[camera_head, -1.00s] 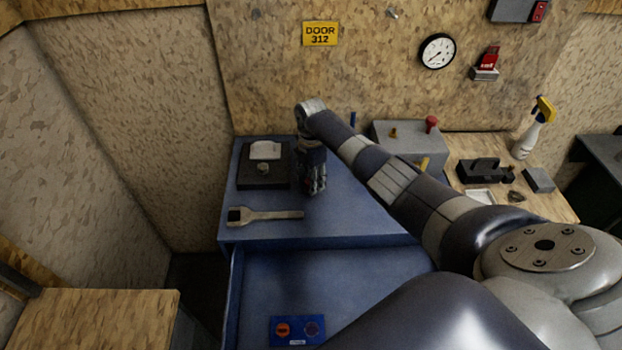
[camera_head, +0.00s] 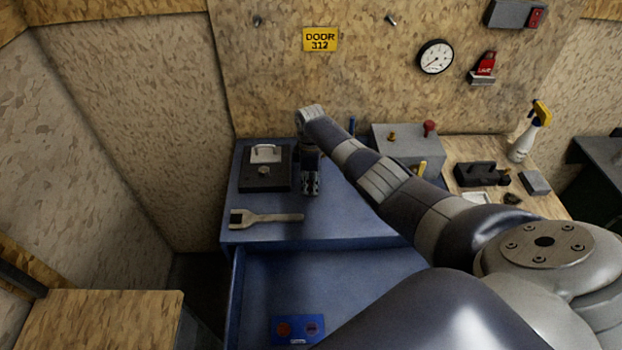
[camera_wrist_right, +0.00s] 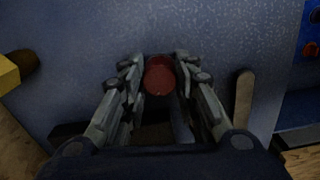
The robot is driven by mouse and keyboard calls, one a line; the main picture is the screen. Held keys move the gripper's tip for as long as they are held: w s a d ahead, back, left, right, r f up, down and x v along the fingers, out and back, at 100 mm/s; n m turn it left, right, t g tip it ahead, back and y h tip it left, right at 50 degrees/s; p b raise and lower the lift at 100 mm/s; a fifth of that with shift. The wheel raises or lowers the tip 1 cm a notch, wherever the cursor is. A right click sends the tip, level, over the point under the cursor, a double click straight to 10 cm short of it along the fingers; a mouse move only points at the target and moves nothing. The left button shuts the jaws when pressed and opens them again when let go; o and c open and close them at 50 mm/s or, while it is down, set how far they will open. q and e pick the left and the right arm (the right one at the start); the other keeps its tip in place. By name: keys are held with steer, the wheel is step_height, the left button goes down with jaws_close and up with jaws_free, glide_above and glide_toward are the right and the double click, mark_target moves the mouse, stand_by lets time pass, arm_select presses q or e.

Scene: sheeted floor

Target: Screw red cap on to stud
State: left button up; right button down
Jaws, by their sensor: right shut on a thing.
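My right gripper (camera_head: 311,186) points down over the blue worktop, just right of the black block. In the right wrist view the gripper (camera_wrist_right: 159,68) is shut on the red cap (camera_wrist_right: 158,78), which sits between the fingertips. The cap is hidden behind the fingers in the head view. A small round metal fitting (camera_head: 264,171) stands on the black block; I cannot tell whether it is the stud. My left gripper is not in view.
The black block (camera_head: 250,184) carries a pale plate (camera_head: 266,153). A wrench-like tool (camera_head: 267,218) lies in front of it. A grey box (camera_head: 408,143) with coloured knobs stands behind my right arm. An open drawer (camera_head: 345,280) holds a blue panel (camera_head: 285,337).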

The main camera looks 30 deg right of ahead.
steer(key=m, duration=0.2)
steer(key=shift+w+r+m+p, duration=0.1)
steer(key=shift+r+m+p, duration=0.1)
steer(key=shift+m+p, duration=0.15)
steer(key=m, duration=0.9)
steer(key=shift+d, duration=0.15)
steer(key=c, duration=1.2)
jaws_free()
steer(key=shift+d+f, duration=0.1)
steer(key=shift+f, duration=0.05)
steer(key=shift+a, duration=0.2)
steer(key=shift+c, duration=0.6)
